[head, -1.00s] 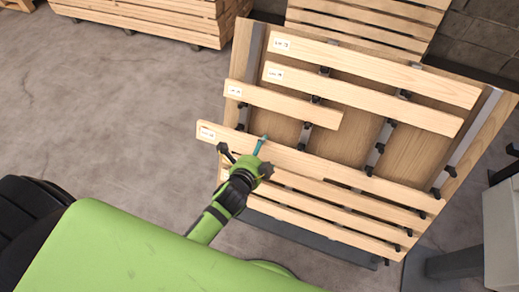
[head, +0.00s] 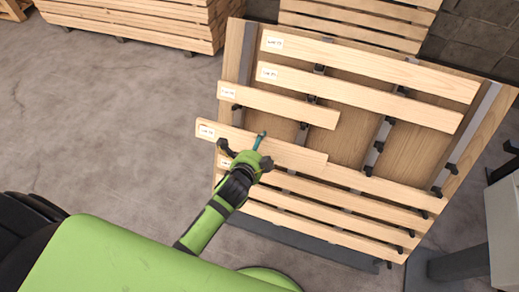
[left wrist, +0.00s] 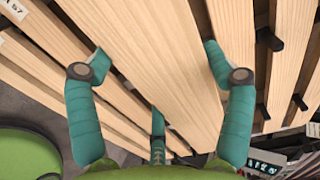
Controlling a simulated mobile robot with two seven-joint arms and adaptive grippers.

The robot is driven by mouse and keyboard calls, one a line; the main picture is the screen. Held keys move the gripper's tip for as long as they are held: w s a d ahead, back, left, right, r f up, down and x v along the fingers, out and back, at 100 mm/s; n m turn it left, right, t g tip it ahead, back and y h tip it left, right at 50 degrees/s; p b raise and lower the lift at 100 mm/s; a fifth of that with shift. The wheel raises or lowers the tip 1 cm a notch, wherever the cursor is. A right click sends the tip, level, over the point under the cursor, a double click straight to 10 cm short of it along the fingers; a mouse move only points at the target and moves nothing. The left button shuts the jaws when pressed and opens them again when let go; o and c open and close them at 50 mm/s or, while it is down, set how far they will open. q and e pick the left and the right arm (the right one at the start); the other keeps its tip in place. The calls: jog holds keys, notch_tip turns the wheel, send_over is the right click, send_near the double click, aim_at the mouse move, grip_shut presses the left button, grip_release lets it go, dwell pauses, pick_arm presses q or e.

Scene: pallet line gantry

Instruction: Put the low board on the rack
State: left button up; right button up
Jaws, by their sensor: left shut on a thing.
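The low board (head: 295,153) is a short pale plank with a white label at its left end. My left gripper (head: 243,150) is shut on it around its left half. In the left wrist view the board (left wrist: 160,60) runs between two teal fingers, with a third finger below. The rack (head: 410,155) is a tilted wooden panel with grey metal strips and black hooks. The held board lies across its lower left part, its left end past the rack's edge. I cannot tell whether it touches the rack. My right gripper is in neither view.
A short labelled board (head: 280,104) lies just above the held one. Two long labelled boards (head: 360,69) are higher, and several slats (head: 330,205) are lower. Bare panel shows right of the held board. Stacked timber (head: 140,25) stands at the upper left; floor at left is clear.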

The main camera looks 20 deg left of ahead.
pick_arm(q)
jog(key=shift+d+r+p, duration=0.15)
jog(key=shift+r+p, duration=0.05)
jog(key=shift+p, duration=0.5)
jog(key=shift+w+f+b, duration=0.6)
jog(key=shift+b, duration=0.2)
jog(key=b+x, duration=0.7)
jog(key=x, duration=0.4)
jog(key=shift+r, duration=0.1)
jog(key=shift+w, duration=0.3)
jog(key=shift+s+f, duration=0.1)
jog(key=shift+f, duration=0.15)
dwell(0.8)
